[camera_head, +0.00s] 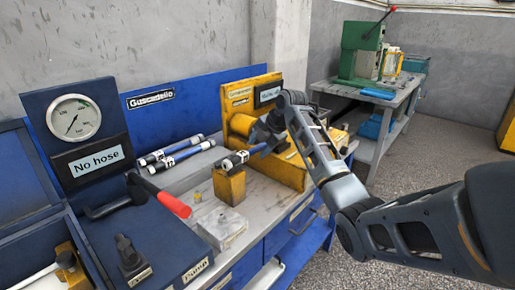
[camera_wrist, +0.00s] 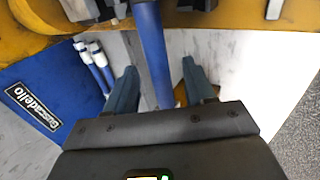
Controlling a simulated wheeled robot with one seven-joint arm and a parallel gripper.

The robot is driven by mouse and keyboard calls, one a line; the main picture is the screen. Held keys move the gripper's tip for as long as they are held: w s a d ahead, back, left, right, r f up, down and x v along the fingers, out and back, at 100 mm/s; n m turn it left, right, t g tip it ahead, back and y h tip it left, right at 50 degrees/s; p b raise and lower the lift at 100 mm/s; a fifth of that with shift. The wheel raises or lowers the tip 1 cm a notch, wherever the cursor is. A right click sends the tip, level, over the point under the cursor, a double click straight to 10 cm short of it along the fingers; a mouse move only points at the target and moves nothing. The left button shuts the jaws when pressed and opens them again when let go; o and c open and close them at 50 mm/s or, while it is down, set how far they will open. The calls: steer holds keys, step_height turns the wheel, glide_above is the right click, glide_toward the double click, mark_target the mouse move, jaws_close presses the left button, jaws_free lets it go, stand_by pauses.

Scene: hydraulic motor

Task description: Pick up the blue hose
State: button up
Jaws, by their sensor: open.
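A blue hose (camera_wrist: 152,45) shows in the wrist view, running down between the two fingers of my gripper (camera_wrist: 158,82). The fingers are apart, one on each side of it, with gaps visible. In the head view, the blue hose (camera_head: 257,149) with a dark and white end sits by the yellow block (camera_head: 229,187) on the workbench. My gripper (camera_head: 266,131) is at the hose, in front of the yellow machine (camera_head: 288,168). My gripper partly hides the hose's far end. Two more blue hoses with white ends (camera_head: 176,155) lie farther left; they also show in the wrist view (camera_wrist: 97,63).
The pump unit with a gauge (camera_head: 74,118), a "No hose" display (camera_head: 97,160) and a red-handled lever (camera_head: 174,204) stands at left. A clear block (camera_head: 222,228) lies on the bench front. A grey table with a green press (camera_head: 361,52) stands at back right.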

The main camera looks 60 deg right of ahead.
jaws_close()
stand_by(0.5)
